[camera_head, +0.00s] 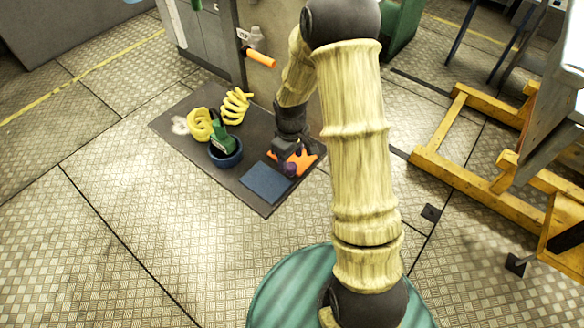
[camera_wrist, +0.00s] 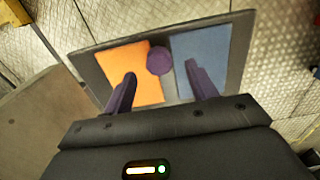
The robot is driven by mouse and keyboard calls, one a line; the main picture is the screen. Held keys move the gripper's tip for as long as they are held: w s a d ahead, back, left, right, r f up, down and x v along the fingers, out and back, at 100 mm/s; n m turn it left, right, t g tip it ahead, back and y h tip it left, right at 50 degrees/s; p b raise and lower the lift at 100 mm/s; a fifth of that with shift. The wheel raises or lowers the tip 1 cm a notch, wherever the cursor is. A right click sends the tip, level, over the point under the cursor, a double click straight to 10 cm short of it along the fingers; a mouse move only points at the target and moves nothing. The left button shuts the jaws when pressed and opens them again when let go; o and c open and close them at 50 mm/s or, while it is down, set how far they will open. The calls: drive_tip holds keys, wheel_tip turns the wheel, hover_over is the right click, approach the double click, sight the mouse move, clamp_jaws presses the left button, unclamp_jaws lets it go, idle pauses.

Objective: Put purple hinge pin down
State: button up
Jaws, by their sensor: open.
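The purple hinge pin shows as a round purple end (camera_wrist: 159,60) in the wrist view, between the orange pad (camera_wrist: 137,58) and the blue pad (camera_wrist: 214,48). In the head view the pin (camera_head: 290,169) is small and dark, beside the orange pad (camera_head: 308,160) and above the blue pad (camera_head: 266,184). My gripper (camera_wrist: 160,73) is open, with one dark finger on each side of the pin in the picture and a gap to it. I cannot tell whether the pin stands fully on the mat or overlaps a pad edge.
A grey cabinet with an orange handle (camera_head: 261,58) stands behind. A yellow frame (camera_head: 478,170) is at right. Floor at left is clear.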

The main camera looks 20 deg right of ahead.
sight(291, 166)
drive_tip(key=shift+w+f+p, duration=0.1)
drive_tip(key=shift+f+p, duration=0.85)
drive_tip(key=shift+f, duration=1.3)
drive_tip(key=shift+c, duration=0.3)
drive_tip(key=c, duration=1.1)
drive_tip(key=shift+r, duration=0.15)
wheel_tip(291, 166, up, 10)
drive_tip(key=b, duration=0.3)
